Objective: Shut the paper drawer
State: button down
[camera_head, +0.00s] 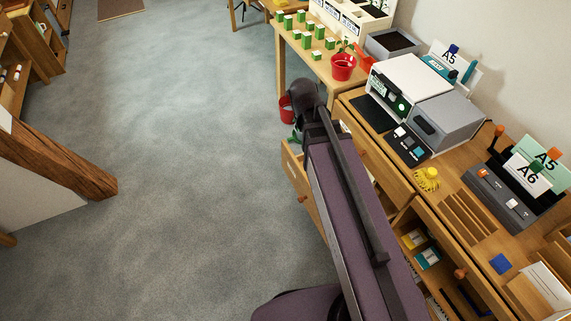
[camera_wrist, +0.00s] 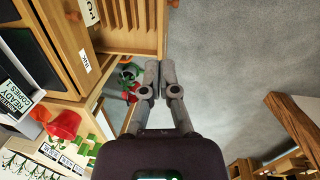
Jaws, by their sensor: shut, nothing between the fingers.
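A wooden drawer (camera_head: 297,180) with a white label and an orange knob stands pulled out from the desk under the printer, to the left in the head view. My arm covers much of it. In the wrist view an open wooden drawer (camera_wrist: 130,30) shows at the top, sticking out over the grey floor; I cannot read a label on its front. My gripper (camera_wrist: 159,68) is shut and empty, just beyond the drawer's edge in the picture. In the head view my gripper (camera_head: 306,97) is above the drawer's far end, seemingly apart from it.
A red pot (camera_head: 286,106) with a plant stands on the floor beside the desk. A printer (camera_head: 408,82), a grey machine (camera_head: 445,122) and a yellow object (camera_head: 427,179) stand on the desk. A timber beam (camera_head: 60,160) is at left. The carpet between is clear.

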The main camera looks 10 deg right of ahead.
jog(key=w+a+f+n+t+h+b, duration=0.1)
jog(key=w+a+f+n+h+b, duration=0.1)
jog(key=w+a+f+n+b, duration=0.3)
jog(key=w+a+f+n+t+h+b, duration=0.1)
jog(key=w+a+f+n+b, duration=0.4)
jog(key=f+b, duration=0.8)
jog(key=w+a+f+n+h+b, duration=0.3)
jog(key=w+a+f+n+b, duration=0.2)
jog(key=f+b, duration=0.5)
jog(key=shift+w+n+t+h+b, duration=0.4)
jog(key=shift+w+n+b, duration=0.6)
jog(key=shift+b, duration=0.8)
jog(key=shift+s+d, duration=0.1)
jog(key=shift+s, duration=0.05)
jog(key=b, duration=0.7)
send_near(291, 159)
jog(key=x, duration=0.5)
jog(key=shift+f, duration=0.5)
jog(key=shift+w+d, duration=0.25)
jog(key=shift+d, duration=0.25)
